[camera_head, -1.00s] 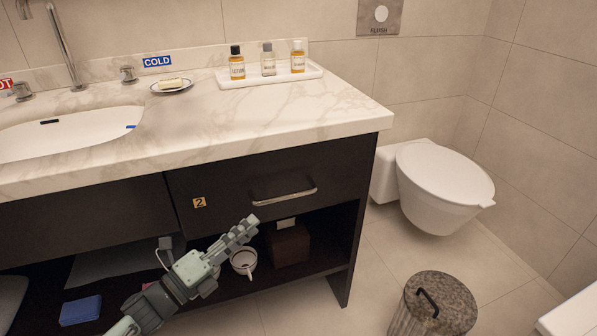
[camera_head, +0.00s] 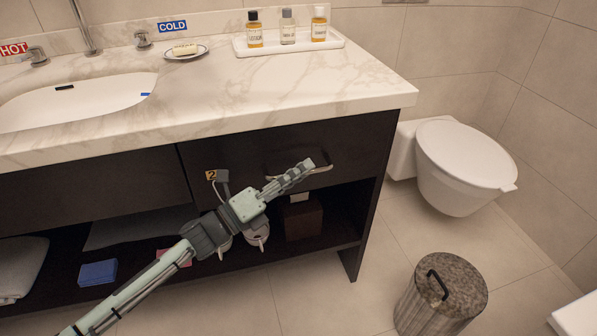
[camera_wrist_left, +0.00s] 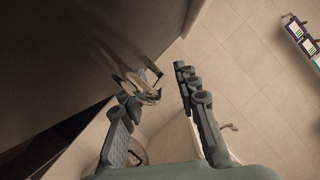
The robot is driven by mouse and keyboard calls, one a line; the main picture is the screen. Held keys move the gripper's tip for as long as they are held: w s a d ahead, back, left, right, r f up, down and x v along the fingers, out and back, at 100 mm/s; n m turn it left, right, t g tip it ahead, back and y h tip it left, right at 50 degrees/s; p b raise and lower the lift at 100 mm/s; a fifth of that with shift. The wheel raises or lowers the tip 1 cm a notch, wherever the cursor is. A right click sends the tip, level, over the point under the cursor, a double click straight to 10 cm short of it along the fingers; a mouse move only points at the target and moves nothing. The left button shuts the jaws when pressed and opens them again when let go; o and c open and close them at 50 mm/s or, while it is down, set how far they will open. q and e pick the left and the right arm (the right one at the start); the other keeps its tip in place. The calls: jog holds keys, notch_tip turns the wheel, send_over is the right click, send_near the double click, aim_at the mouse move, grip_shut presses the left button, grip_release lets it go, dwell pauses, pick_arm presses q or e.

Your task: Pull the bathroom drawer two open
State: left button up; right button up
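Bathroom drawer two (camera_head: 345,140) is the dark drawer front under the right part of the marble counter, marked with an orange "2" label (camera_head: 211,175). It looks shut. Its metal bar handle (camera_head: 322,170) is partly hidden by my left gripper (camera_head: 304,168), which reaches up to it from the lower left. In the left wrist view, my left gripper (camera_wrist_left: 153,84) has its two fingers apart, and the shiny handle (camera_wrist_left: 143,76) lies close to the left fingertip, near the gap. I cannot tell whether they touch. My right gripper is in neither view.
An open shelf below the drawer holds a dark box (camera_head: 304,218), a cup (camera_head: 258,232) and a blue item (camera_head: 98,272). A bin (camera_head: 440,295) stands on the floor at right, near the toilet (camera_head: 463,165). Floor in front of the cabinet is free.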

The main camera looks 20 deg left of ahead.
pick_arm(q)
jog(key=shift+c, duration=0.6)
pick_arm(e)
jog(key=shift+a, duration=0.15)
pick_arm(q)
grip_shut()
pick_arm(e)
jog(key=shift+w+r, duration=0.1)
